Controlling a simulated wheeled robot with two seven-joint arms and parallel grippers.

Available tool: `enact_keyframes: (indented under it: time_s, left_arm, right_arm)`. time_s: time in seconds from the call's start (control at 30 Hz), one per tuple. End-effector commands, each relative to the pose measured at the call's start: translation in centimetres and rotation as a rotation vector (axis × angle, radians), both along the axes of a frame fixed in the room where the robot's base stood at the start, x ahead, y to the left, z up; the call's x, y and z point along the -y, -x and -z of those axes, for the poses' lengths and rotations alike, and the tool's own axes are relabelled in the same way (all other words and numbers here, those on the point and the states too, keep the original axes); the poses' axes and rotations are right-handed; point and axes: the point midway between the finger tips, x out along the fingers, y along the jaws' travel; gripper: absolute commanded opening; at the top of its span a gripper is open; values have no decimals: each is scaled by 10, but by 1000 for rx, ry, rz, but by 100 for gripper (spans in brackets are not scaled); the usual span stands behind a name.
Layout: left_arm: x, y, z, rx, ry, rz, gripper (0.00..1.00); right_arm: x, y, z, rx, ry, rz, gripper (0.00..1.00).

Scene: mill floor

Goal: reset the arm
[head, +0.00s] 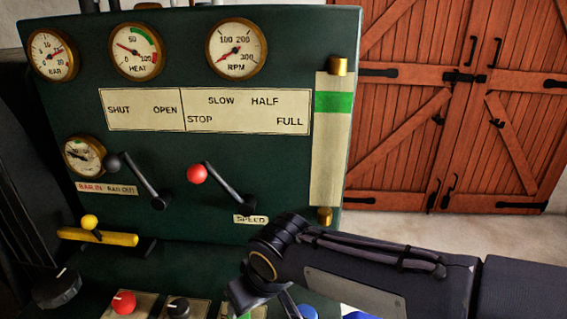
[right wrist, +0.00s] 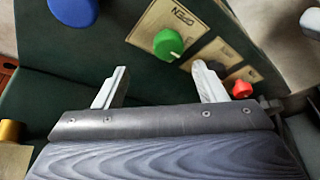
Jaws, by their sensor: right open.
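My right arm comes in from the right in the head view, low in front of the green control panel (head: 270,165). Its gripper (head: 266,300) points down over the lower desk of the panel. In the right wrist view the two fingers (right wrist: 160,78) stand wide apart with nothing between them. A green knob (right wrist: 168,44) lies beyond the fingertips, and a red knob (right wrist: 242,89) is to the right of the right finger. I cannot tell whether a finger touches either. My left gripper is in neither view.
The panel carries a red-balled speed lever (head: 198,174), a black-balled lever (head: 113,162) and a yellow handle (head: 90,223). A red knob (head: 124,302) and a black knob (head: 178,307) sit on the desk. Red wooden doors (head: 455,110) stand behind; bare floor lies before them.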

Motion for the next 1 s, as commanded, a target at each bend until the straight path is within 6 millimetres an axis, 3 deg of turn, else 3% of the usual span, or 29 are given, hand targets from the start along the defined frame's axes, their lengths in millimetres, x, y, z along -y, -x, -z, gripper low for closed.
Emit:
enact_keyframes:
  time_s: [0.17,0.3,0.43,0.53,0.7,1.0]
  left_arm:
    - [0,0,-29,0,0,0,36]
    - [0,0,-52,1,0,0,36]
    - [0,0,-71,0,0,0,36]
    - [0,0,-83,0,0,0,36]
    - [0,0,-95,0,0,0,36]
    - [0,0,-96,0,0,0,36]
  right_arm:
    - [99,1,-41,-54,-105,178,64]
    - [182,29,-61,-85,-202,352,64]
    - [236,68,-69,-87,-280,509,64]
    - [259,97,-70,-77,-326,615,64]
    - [275,129,-65,-54,-367,732,64]
    - [278,139,-59,-47,-377,767,64]
